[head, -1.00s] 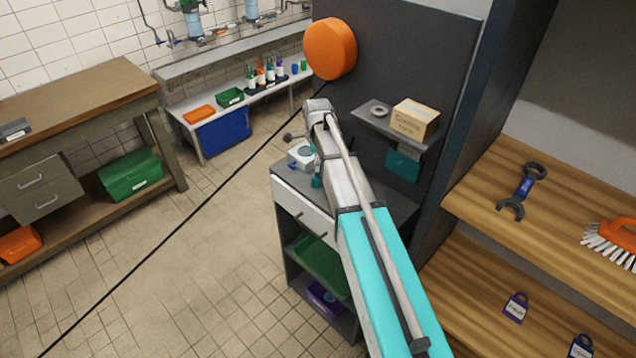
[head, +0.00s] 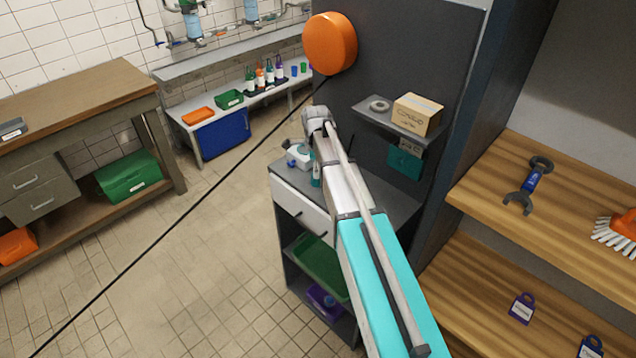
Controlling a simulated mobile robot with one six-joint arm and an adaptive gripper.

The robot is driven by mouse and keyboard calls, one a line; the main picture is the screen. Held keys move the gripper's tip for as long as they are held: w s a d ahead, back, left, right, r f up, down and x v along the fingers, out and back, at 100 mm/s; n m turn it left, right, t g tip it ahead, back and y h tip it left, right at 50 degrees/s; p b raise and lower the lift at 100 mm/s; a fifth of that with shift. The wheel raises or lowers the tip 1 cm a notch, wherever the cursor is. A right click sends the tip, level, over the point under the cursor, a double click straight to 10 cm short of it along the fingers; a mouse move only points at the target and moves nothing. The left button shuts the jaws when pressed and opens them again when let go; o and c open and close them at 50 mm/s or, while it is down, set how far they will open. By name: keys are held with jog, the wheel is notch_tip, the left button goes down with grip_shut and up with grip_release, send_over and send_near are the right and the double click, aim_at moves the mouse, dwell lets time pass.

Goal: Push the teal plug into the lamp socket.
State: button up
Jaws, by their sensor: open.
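A small teal item (head: 316,180) stands on the grey cabinet top, partly behind my arm. It is too small to tell whether it is the plug. Beside it on the left is a white device (head: 300,154) with a blue round part. I cannot tell whether this is the lamp socket. A teal box (head: 404,160) is on the dark panel under the small shelf. My arm reaches over the cabinet, and its far end is above the white device. My gripper is hidden behind the arm.
The grey cabinet (head: 385,205) stands against a dark panel. An orange disc (head: 330,43) is high on the panel, with a black cable (head: 190,222) running to the lower left. A shelf (head: 378,118) holds a cardboard box (head: 416,114). Wooden shelves are at right. The floor at left is clear.

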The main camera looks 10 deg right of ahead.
jog(key=shift+f+b, duration=0.6)
jog(key=shift+f, duration=0.3)
jog(key=c, duration=1.2)
jog(key=shift+o, duration=0.2)
jog(key=shift+r, duration=0.15)
notch_tip(320, 180, up, 3)
jog(key=p, duration=0.2)
jog(key=shift+f+p, duration=0.2)
jog(key=shift+p, duration=0.2)
jog(key=s+a+r+p, duration=0.8)
jog(key=s+r+p, duration=0.2)
jog(key=s, duration=0.1)
jog(key=shift+s, duration=0.2)
